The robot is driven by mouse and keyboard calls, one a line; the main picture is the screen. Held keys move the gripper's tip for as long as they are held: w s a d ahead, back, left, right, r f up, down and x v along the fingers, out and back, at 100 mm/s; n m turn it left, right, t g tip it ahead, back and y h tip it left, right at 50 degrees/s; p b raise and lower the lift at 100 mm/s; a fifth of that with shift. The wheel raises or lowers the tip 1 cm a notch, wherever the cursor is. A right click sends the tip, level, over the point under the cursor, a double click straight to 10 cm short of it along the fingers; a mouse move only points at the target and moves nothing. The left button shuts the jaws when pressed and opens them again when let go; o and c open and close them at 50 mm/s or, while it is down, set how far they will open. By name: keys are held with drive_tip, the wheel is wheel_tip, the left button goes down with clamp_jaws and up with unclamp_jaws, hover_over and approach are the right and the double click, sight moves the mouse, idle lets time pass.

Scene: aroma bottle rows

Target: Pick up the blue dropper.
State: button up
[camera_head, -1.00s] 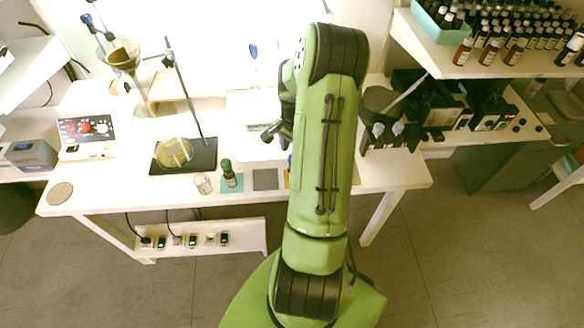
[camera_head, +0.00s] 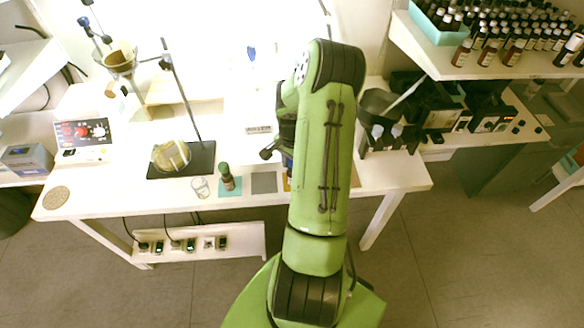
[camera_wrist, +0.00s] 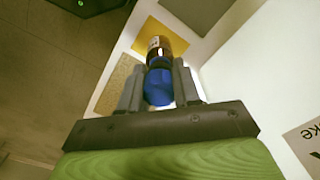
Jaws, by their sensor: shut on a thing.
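The blue dropper (camera_wrist: 158,87) shows in the wrist view as a blue cap on a small brown bottle (camera_wrist: 160,47). My gripper (camera_wrist: 158,82) has one finger on each side of the blue cap and is shut on it. The bottle is near a yellow square mat (camera_wrist: 178,38); I cannot tell whether its base touches the mat. In the head view my gripper (camera_head: 272,152) is mostly behind my green arm. Only a sliver of blue shows there beside the arm, and the bottle is hidden.
A green-capped bottle (camera_head: 227,177) stands on a teal mat (camera_head: 230,191), with a glass beaker (camera_head: 200,187) to its left. A bare grey mat (camera_head: 264,183) lies to its right. A stand with a black base (camera_head: 200,160) is behind.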

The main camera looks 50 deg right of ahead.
wheel_tip(320, 180, up, 10)
drive_tip(key=shift+r+p, duration=0.1)
drive_tip(key=shift+p, duration=0.85)
drive_tip(key=shift+f+b, duration=0.8)
drive_tip(key=shift+f, duration=0.3)
drive_tip(key=shift+o, duration=0.2)
drive_tip(key=c, duration=0.4)
